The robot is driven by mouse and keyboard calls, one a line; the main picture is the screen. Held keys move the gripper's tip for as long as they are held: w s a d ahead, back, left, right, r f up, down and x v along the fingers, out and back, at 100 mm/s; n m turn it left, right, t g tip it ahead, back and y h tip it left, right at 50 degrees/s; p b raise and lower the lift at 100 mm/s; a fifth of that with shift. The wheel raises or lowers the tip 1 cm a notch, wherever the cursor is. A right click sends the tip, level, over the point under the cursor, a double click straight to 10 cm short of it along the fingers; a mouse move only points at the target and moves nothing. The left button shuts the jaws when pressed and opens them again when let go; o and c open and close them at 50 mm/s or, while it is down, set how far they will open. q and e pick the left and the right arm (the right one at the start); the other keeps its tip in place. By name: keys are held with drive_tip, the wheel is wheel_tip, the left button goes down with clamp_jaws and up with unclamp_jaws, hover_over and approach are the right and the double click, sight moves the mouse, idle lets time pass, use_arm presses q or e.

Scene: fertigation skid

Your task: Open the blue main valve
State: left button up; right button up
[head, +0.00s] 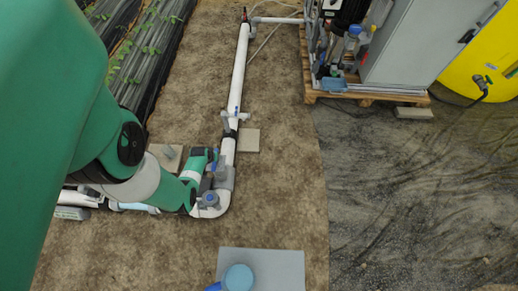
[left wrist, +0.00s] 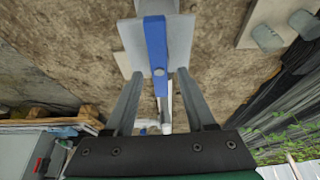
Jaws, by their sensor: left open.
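The blue valve lever (left wrist: 156,40) shows in the left wrist view as a long flat bar with a round spot, in front of a grey valve body (left wrist: 181,42). My left gripper (left wrist: 158,73) is open, with one finger on each side of the lever's line and visible gaps to both. In the head view my left gripper (head: 209,172) is at the lower end of the white pipe (head: 238,75), just above the elbow. My right gripper is in neither view.
A small valve (head: 236,115) sits farther up the pipe. Paving slabs (head: 248,140) lie beside the pipe. A grey box (head: 285,263) with a round blue thing (head: 238,278) is at the bottom. A pallet (head: 385,97) carries a grey cabinet (head: 415,42). Bare ground lies between.

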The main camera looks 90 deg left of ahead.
use_arm(q)
drive_tip(key=p+v, duration=0.9)
drive_tip(key=v, duration=0.2)
drive_tip(key=shift+r, duration=0.3)
drive_tip(key=shift+d, duration=0.15)
